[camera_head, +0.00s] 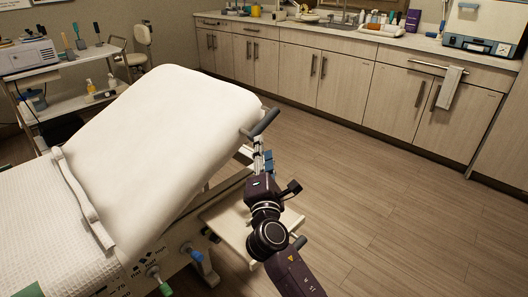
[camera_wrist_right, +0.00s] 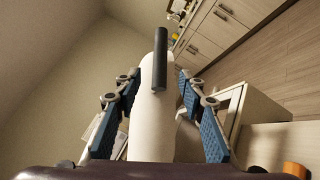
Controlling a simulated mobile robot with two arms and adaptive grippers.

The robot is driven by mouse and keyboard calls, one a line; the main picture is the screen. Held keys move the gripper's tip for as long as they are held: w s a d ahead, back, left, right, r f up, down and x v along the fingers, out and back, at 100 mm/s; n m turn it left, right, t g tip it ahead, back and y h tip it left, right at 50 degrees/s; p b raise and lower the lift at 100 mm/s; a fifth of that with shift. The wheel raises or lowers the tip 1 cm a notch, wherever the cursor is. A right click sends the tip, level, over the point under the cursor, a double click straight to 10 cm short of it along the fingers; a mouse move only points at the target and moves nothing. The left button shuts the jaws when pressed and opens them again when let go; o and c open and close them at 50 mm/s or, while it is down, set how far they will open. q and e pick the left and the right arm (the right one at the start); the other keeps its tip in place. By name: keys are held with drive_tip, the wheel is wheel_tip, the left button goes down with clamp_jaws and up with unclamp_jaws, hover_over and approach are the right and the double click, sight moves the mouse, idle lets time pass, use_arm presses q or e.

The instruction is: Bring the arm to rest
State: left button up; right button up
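My right arm (camera_head: 268,225) comes in from the bottom right in the head view. Its gripper (camera_head: 263,158) points away from me, beside the raised backrest and close to a dark handle. In the right wrist view the two blue-padded fingers of the gripper (camera_wrist_right: 160,128) stand wide apart. Nothing is gripped between them. The dark handle (camera_wrist_right: 160,58) and the white backrest edge show beyond and between the fingers; I cannot tell whether anything touches. My left arm and gripper are not in view.
The treatment bed's white backrest (camera_head: 165,130) is tilted up left of my arm. The dark handle (camera_head: 265,122) sticks out at its right edge. A pale drawer unit (camera_head: 236,222) stands under the arm. Cabinets (camera_head: 340,85) line the back wall. The wooden floor (camera_head: 390,215) to the right is clear.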

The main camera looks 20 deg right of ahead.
idle(0.3)
